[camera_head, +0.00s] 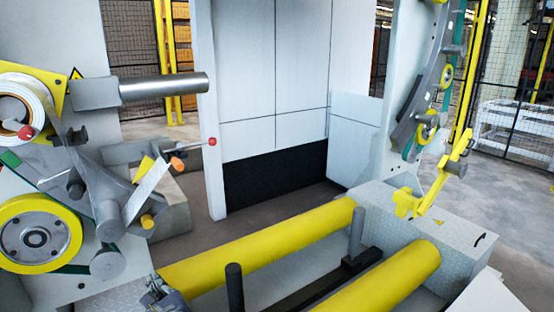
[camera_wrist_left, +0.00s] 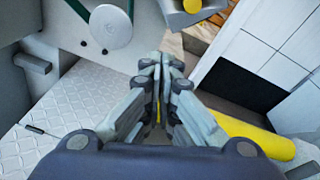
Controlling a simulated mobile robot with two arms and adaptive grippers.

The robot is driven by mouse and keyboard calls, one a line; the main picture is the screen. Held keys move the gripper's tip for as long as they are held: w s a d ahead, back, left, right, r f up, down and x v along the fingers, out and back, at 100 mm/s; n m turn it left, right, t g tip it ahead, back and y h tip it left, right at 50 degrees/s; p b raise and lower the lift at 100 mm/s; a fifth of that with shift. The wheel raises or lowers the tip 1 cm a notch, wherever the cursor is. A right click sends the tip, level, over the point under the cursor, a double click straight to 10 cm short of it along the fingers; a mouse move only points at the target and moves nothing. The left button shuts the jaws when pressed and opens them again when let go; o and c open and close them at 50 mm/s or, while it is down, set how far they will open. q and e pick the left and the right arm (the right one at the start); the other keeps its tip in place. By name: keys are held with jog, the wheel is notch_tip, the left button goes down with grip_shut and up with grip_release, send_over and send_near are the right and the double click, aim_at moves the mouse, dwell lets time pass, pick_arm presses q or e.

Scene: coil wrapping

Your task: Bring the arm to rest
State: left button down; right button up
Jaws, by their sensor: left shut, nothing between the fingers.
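My left gripper (camera_head: 158,284) shows at the lower left of the head view, near the left end of the far yellow roller (camera_head: 265,245). In the left wrist view its fingers (camera_wrist_left: 165,62) are together and hold nothing. The yellow roller also shows in the wrist view (camera_wrist_left: 255,138), to the right of the fingers. I cannot tell from these views whether the gripper touches anything. My right gripper is in neither view.
A wrapping machine with a white film roll (camera_head: 22,105) and a yellow wheel (camera_head: 38,232) stands at the left. A second yellow roller (camera_head: 385,280) lies at the front right. Dark upright posts (camera_head: 234,288) stand near the rollers. A metal tread-plate box (camera_head: 440,235) is at the right.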

pick_arm(q)
jog(key=s+d+f+n+g+h, duration=0.3)
jog(key=s+f+n+g+h, duration=0.15)
jog(key=s+f+n, duration=0.9)
jog(key=s+d+f+n+g+h, duration=0.1)
jog(key=s+d+n+g+h, duration=0.25)
jog(key=s, duration=0.65)
jog(key=s+d+f+n+g+h, duration=0.1)
jog(key=s+d+n+h, duration=0.1)
jog(key=s+d+n, duration=0.55)
jog(key=s+a+f+m+g, duration=0.1)
jog(key=s+f, duration=0.1)
jog(key=f, duration=1)
jog(key=s+a+f+m+g, duration=0.1)
jog(key=f, duration=1.2)
jog(key=s+a+f, duration=0.3)
jog(key=s+f, duration=1.3)
jog(key=s, duration=0.1)
jog(key=shift+a+f+g, duration=0.15)
jog(key=shift+f+g, duration=0.2)
jog(key=shift+g, duration=0.05)
jog(key=shift+s, duration=0.1)
